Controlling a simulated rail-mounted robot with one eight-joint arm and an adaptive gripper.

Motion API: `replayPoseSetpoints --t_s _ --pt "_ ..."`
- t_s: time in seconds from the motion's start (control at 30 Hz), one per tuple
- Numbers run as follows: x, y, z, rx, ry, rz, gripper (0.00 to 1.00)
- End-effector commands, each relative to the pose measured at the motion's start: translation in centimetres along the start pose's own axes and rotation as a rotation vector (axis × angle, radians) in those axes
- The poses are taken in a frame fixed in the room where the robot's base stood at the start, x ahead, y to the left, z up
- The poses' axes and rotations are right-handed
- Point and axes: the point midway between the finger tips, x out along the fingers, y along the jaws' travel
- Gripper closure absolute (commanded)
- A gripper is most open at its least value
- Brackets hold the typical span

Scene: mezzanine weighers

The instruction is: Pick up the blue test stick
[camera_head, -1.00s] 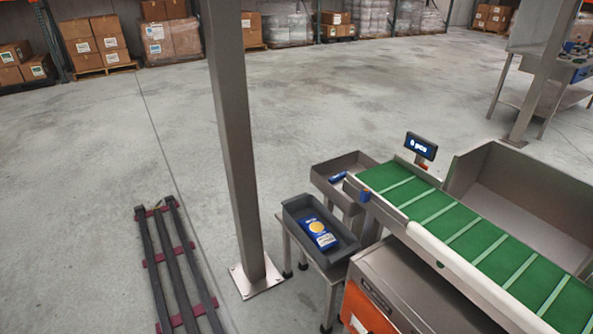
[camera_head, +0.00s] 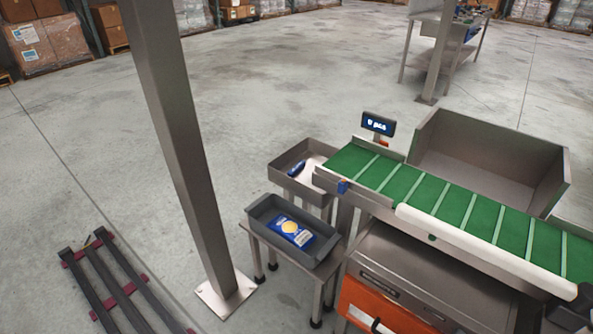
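A small dark-blue stick-like item (camera_head: 297,167), which looks like the blue test stick, lies in the grey metal tray (camera_head: 276,177) at the receiving end of the green belt. It is small in this view, and its details cannot be made out. My gripper is not in view, so its distance from the stick does not show.
A dark grey tub (camera_head: 262,232) on a small stand holds a blue packet (camera_head: 291,231) with a yellow disc. The green conveyor (camera_head: 455,207) has a small blue block (camera_head: 343,187) at its end and a display (camera_head: 378,124). A steel post (camera_head: 180,140) stands left.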

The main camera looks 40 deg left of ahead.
Motion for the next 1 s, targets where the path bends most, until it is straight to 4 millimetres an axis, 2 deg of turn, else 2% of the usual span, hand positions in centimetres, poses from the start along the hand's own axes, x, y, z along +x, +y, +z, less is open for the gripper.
replayPoseSetpoints --t_s 0.27,0.7,1.0 --pt "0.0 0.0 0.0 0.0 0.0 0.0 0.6" --pt "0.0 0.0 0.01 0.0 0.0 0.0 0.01" --pt "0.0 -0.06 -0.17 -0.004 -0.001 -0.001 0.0"
